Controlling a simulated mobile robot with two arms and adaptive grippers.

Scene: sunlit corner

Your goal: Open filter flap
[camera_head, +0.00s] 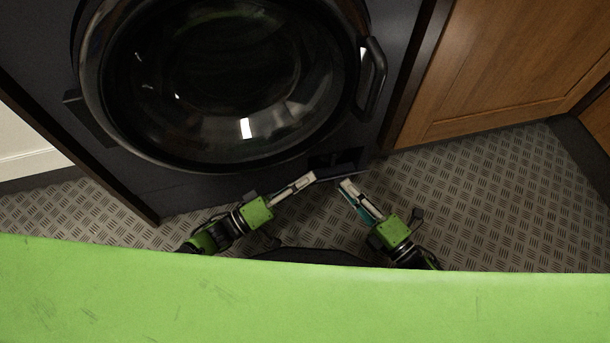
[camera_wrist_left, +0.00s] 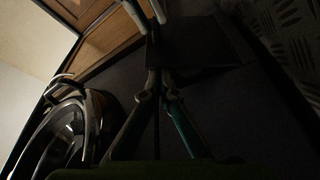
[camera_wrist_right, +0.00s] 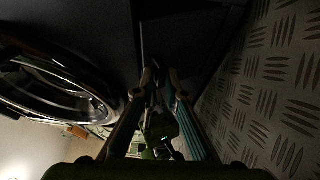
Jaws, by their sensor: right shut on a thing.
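The filter flap (camera_head: 350,174) is a dark panel low on the right of the dark washing machine's front. It is tilted out from the machine, with a dark recess (camera_head: 335,160) behind it. In the left wrist view the flap (camera_wrist_left: 205,48) shows as a dark panel beyond the fingertips. My right gripper (camera_head: 346,184) is at the flap's outer edge and shut on it; its fingertips show in the right wrist view (camera_wrist_right: 160,76). My left gripper (camera_head: 312,177) is at the flap's left end, with its fingertips close together and nothing clearly between them. The exact contact is too dark to see.
The round glass door (camera_head: 215,85) of the machine is closed above, with its handle (camera_head: 374,78) on the right. A wooden cabinet (camera_head: 500,70) stands to the right. The patterned metal floor (camera_head: 500,200) is clear at the right.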

